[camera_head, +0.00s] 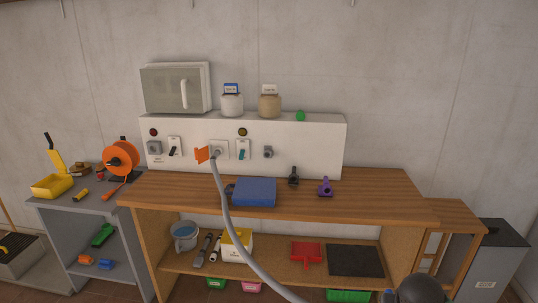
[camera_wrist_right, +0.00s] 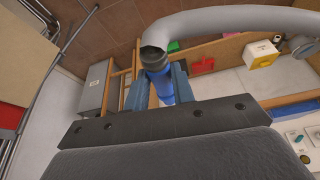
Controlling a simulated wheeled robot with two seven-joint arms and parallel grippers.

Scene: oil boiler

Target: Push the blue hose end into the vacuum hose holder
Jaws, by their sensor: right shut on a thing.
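In the wrist view my right gripper (camera_wrist_right: 160,74) is shut on the blue hose end (camera_wrist_right: 162,90), with one finger on each side. A black collar joins it to the thick grey hose (camera_wrist_right: 230,22), which bends off to the right. In the head view the grey hose (camera_head: 228,222) runs from the white wall panel, beside an orange flap (camera_head: 202,154), down past the bench front and out of the bottom edge. I cannot tell which fitting is the vacuum hose holder; a purple fitting (camera_head: 325,188) and a dark one (camera_head: 293,178) stand on the bench. My left gripper is out of view.
A blue box (camera_head: 254,192) lies on the wooden bench (camera_head: 385,204). The shelf below holds a red dustpan (camera_head: 306,253), a black mat (camera_head: 355,260) and a bucket (camera_head: 185,236). A grey bin (camera_head: 490,250) stands at right. The bench top's right end is clear.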

